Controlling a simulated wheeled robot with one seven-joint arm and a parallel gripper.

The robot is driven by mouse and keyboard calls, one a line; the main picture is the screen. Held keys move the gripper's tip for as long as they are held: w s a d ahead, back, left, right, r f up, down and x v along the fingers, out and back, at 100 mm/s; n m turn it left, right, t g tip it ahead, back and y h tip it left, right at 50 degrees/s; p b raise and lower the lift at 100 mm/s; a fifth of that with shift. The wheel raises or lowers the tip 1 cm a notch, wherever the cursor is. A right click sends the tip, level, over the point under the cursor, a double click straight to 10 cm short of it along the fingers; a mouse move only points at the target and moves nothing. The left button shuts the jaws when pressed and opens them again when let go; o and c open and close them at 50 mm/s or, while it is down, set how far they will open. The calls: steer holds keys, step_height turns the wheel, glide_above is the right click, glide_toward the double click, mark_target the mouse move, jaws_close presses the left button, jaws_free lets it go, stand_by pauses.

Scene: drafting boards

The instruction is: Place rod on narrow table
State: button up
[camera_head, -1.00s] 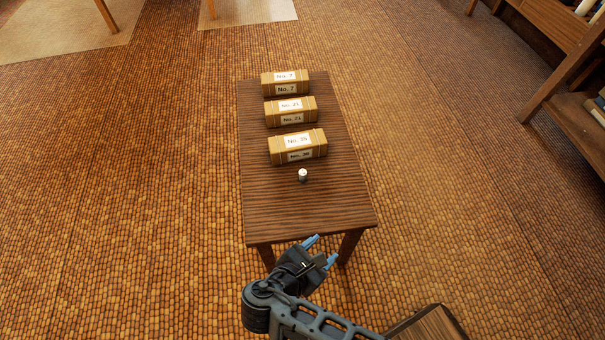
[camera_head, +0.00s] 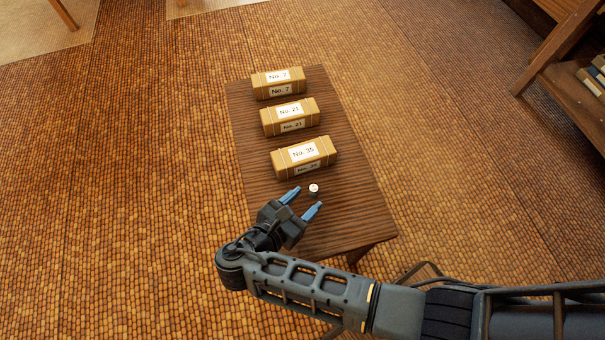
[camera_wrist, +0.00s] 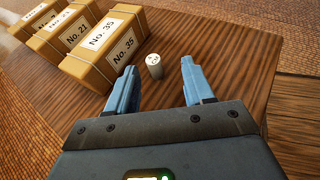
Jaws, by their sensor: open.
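The narrow table (camera_head: 345,206) is dark striped wood and stands in the middle of the head view. A small white cylinder (camera_head: 314,189) with a marked top stands upright on it, in front of the box labelled No. 35; it may be the rod. It also shows in the wrist view (camera_wrist: 154,65), just beyond and between the fingertips. My gripper (camera_head: 301,202) is open and empty, over the near part of the table. Its blue fingers point toward the cylinder without touching it. No other rod-like thing shows on the table.
Boxes labelled No. 35 (camera_head: 303,157), No. 21 (camera_head: 290,116) and No. 7 (camera_head: 278,83) lie in a row across the table behind the cylinder. A shelf (camera_head: 575,75) stands at the far right. Bare tabletop lies right of the boxes.

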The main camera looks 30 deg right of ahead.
mark_target(313, 189)
steer(key=shift+w+d+f, duration=0.1)
steer(key=shift+w, duration=0.2)
steer(key=shift+w+d+f, duration=0.1)
steer(key=shift+w+d, duration=0.05)
steer(key=shift+d, duration=0.15)
steer(key=x, duration=0.2)
steer(key=b+x, duration=0.1)
steer(key=x, duration=0.4)
steer(key=shift+w+a+f, duration=0.2)
steer(key=shift+a+f, duration=0.05)
jaws_close()
